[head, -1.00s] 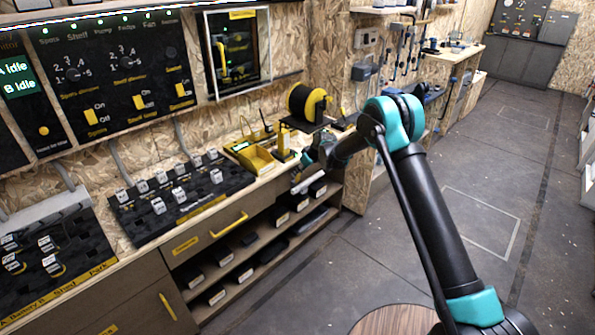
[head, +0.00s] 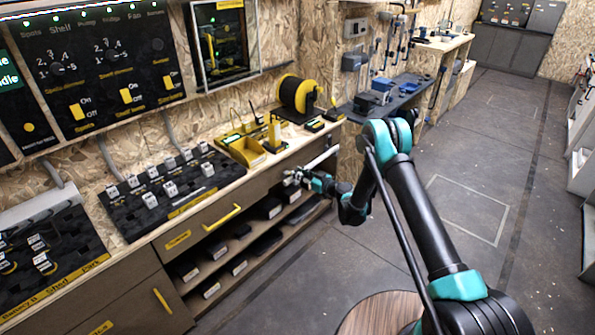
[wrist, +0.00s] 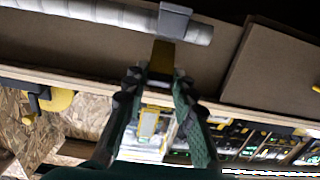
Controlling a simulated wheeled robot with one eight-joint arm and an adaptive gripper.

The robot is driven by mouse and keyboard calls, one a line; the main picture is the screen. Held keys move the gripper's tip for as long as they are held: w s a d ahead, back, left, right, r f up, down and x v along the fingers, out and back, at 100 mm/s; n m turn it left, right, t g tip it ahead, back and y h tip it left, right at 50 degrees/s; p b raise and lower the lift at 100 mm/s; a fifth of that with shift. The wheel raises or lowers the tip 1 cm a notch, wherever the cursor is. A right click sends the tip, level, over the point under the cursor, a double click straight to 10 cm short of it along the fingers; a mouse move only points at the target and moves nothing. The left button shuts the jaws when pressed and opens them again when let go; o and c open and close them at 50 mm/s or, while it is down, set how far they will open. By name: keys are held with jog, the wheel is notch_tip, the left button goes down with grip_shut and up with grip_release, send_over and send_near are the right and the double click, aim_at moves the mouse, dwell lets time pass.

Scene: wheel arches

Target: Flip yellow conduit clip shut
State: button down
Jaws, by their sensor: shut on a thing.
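A pale grey conduit (wrist: 105,12) crosses the top of the wrist view. A grey clip body (wrist: 174,20) sits around it. The yellow flap of the conduit clip (wrist: 162,57) hangs below that body, swung away from the conduit. My gripper (wrist: 155,75) has its fingertips on either side of the flap's lower end and is shut on it. In the head view my gripper (head: 290,179) is in front of the bench, by the conduit's (head: 322,157) near end. The clip is too small to make out there, and the fingertip contact is partly hidden.
The bench front has a drawer with a yellow handle (head: 222,217) and open shelves with dark boxes (head: 217,250). A yellow tray (head: 243,149) and a cable reel (head: 300,95) stand on top. The floor (head: 420,180) to the right is clear.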

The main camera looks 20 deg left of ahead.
jog(key=shift+s+d+f+t+y, duration=0.1)
jog(key=shift+d+f+t+y, duration=0.15)
jog(key=shift+f+t+y, duration=0.45)
jog(key=shift+r+g, duration=0.1)
jog(key=shift+g, duration=0.2)
jog(key=c, duration=1.2)
grip_release()
jog(key=shift+r, duration=0.15)
notch_tip(320, 180, up, 10)
jog(key=shift+f, duration=0.15)
